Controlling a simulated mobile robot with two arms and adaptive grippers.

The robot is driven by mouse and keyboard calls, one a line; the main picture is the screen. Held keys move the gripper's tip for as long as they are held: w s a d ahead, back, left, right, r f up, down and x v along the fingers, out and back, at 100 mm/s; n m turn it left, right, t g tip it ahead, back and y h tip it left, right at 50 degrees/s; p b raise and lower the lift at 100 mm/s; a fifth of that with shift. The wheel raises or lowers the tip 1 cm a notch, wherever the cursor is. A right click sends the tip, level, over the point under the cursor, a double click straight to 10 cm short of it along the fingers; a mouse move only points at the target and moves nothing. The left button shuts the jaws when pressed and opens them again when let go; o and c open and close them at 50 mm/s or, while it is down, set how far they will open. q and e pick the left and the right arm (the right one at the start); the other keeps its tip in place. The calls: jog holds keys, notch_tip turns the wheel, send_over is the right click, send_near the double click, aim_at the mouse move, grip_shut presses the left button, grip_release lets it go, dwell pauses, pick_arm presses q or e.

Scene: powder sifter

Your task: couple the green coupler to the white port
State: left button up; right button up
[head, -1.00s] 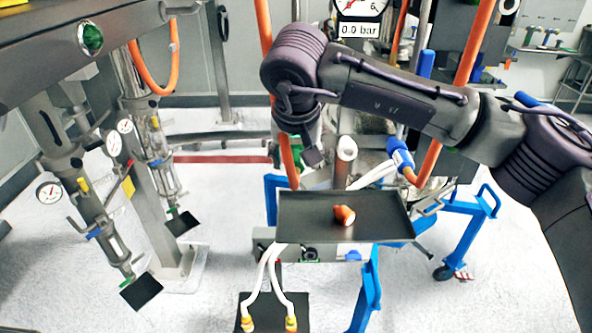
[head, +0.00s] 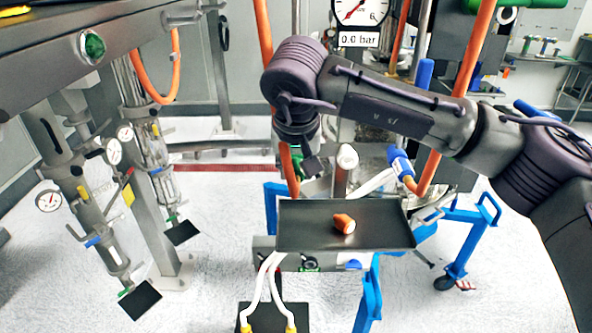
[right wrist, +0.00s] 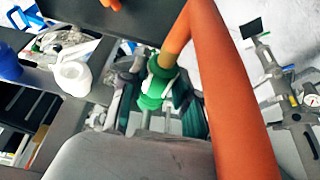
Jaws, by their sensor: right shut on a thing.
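The green coupler (right wrist: 153,88) hangs at the end of an orange hose in the right wrist view, and my right gripper (right wrist: 150,95) is shut on it. In the head view a bit of the green coupler (head: 297,154) shows below my right wrist, and the gripper itself is mostly hidden there. The white port (head: 347,157) is a white-rimmed upright pipe end to the right of the gripper. It also shows in the right wrist view (right wrist: 74,76), left of the coupler and clearly apart from it. My left gripper is in neither view.
A blue coupler (head: 399,161) on another orange hose stands just right of the port. A dark tray (head: 300,235) holding an orange fitting (head: 344,223) lies in front. The orange hose (right wrist: 225,90) crosses the right wrist view. A gauge (head: 358,12) reads 0.0 bar.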

jog(key=shift+s+f, duration=0.1)
jog(key=shift+s, duration=0.05)
grip_shut()
jog(key=s+b, duration=0.2)
jog(key=s, duration=0.2)
jog(key=shift+s, duration=0.1)
dwell(0.6)
jog(key=s+d+b, duration=0.3)
jog(key=d+b, duration=0.2)
jog(key=d, duration=0.5)
jog(key=w+p, duration=0.2)
jog(key=w, duration=0.5)
jog(key=shift+p, duration=0.35)
